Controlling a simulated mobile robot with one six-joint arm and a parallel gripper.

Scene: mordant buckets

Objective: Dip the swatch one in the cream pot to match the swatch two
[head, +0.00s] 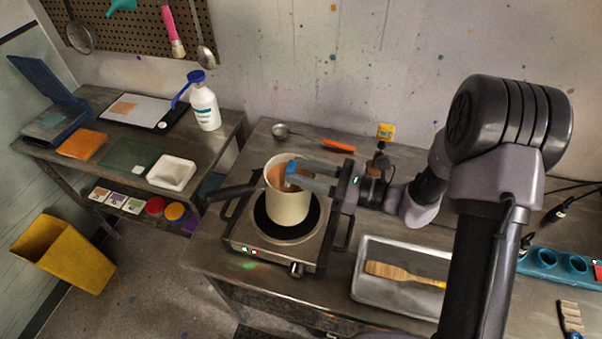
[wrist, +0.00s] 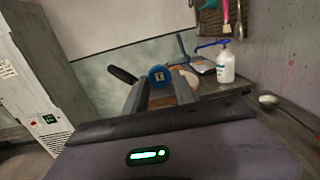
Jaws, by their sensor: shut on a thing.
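The cream pot (head: 289,207) stands on a hot plate (head: 262,252), its dark handle pointing left. My gripper (head: 296,175) reaches over the pot's rim from the right. It is shut on a blue round-ended piece (head: 291,167), which also shows between the fingers in the wrist view (wrist: 160,75) with a small pale mark. This looks like the holder of swatch one; the cloth itself cannot be made out. Orange-brown colour shows inside the pot.
A white tray (head: 171,173), orange cloth (head: 82,144) and blue-topped bottle (head: 205,106) are on the left table. A metal tray (head: 400,300) with a wooden spatula lies right of the hot plate. An orange-handled ladle (head: 310,138) lies behind. A yellow bin (head: 65,254) stands on the floor.

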